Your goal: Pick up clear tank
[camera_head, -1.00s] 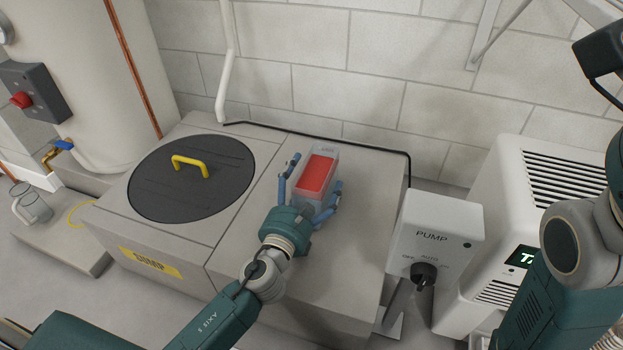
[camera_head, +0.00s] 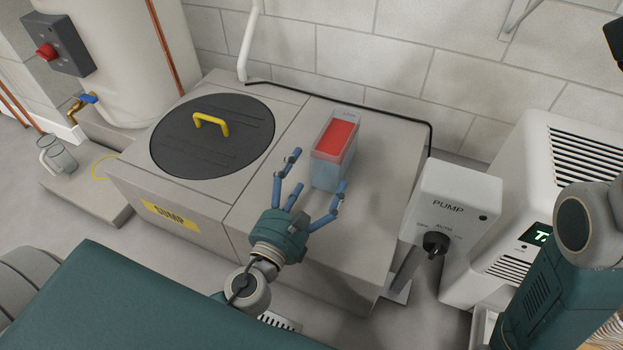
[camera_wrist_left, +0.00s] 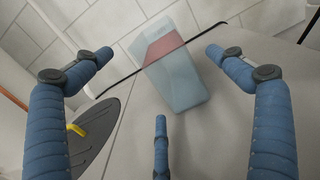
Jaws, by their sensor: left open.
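The clear tank (camera_head: 327,174) is a tall, see-through box with a red part showing at its top. It stands upright on the grey sump box top (camera_head: 365,222). My left gripper (camera_head: 316,176) is open and empty, with its blue fingers spread on the near side of the tank. In the left wrist view the tank (camera_wrist_left: 180,82) stands beyond the fingertips, between the two outer fingers and apart from them. My right arm (camera_head: 545,275) shows at the right edge; its gripper is out of the picture.
A round black lid (camera_head: 205,150) with a yellow handle (camera_head: 211,124) lies left of the tank. A white pump control box (camera_head: 455,190) and a white vented unit (camera_head: 520,180) stand to the right. A glass jug (camera_head: 58,155) is at far left. A black cable (camera_head: 400,118) runs behind the tank.

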